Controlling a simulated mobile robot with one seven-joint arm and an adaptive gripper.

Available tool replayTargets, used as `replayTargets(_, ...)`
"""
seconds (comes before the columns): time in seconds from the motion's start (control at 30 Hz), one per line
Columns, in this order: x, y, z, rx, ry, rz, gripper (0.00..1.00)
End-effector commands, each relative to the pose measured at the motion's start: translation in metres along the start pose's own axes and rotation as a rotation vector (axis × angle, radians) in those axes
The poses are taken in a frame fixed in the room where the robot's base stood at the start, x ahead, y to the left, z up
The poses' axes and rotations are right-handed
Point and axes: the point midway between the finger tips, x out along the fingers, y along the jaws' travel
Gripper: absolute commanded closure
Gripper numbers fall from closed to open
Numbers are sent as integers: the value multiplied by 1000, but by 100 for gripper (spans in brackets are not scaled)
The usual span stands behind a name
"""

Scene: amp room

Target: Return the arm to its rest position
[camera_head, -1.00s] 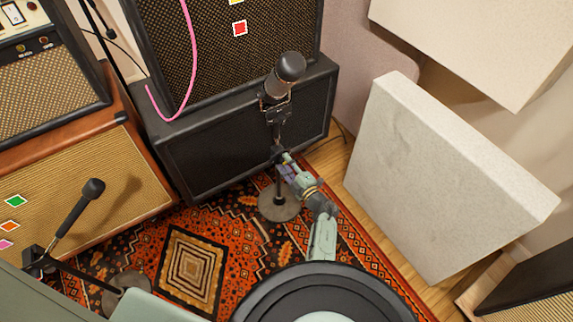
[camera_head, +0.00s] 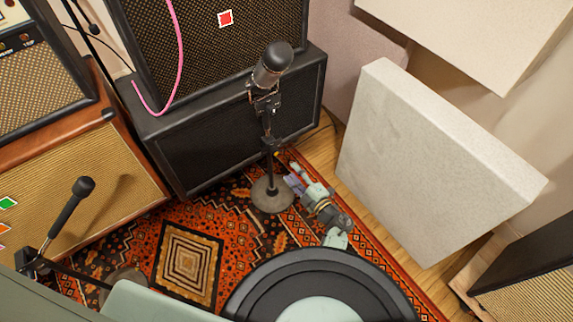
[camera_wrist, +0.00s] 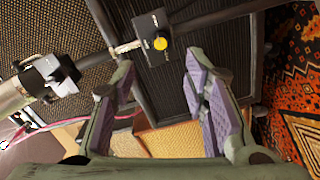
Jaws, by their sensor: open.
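My gripper (camera_head: 296,185) is at the end of my arm, low over the rug and just right of the round-based microphone stand (camera_head: 268,170) in the head view. In the wrist view its two purple-padded fingers (camera_wrist: 158,88) are spread apart with nothing between them. The stand holds a thick dark microphone (camera_head: 273,65) upright in a mount. In the wrist view a metallic microphone (camera_wrist: 30,85) shows at the left, and a black clamp with a yellow knob (camera_wrist: 155,40) sits beyond the fingertips.
A black amplifier cabinet (camera_head: 240,120) stands behind the stand. A large pale panel (camera_head: 430,165) leans at the right. A second microphone (camera_head: 70,210) is at the left before a tan amplifier (camera_head: 100,180). A patterned rug (camera_head: 190,260) covers the floor.

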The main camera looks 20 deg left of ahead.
Motion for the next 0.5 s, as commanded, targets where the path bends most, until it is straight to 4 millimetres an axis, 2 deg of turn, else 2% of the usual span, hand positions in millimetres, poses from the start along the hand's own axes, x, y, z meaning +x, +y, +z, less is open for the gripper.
replayTargets(0.2,-16,0,0,0,0,0,59)
replayTargets(0.5,-16,0,0,0,1,-1,59)
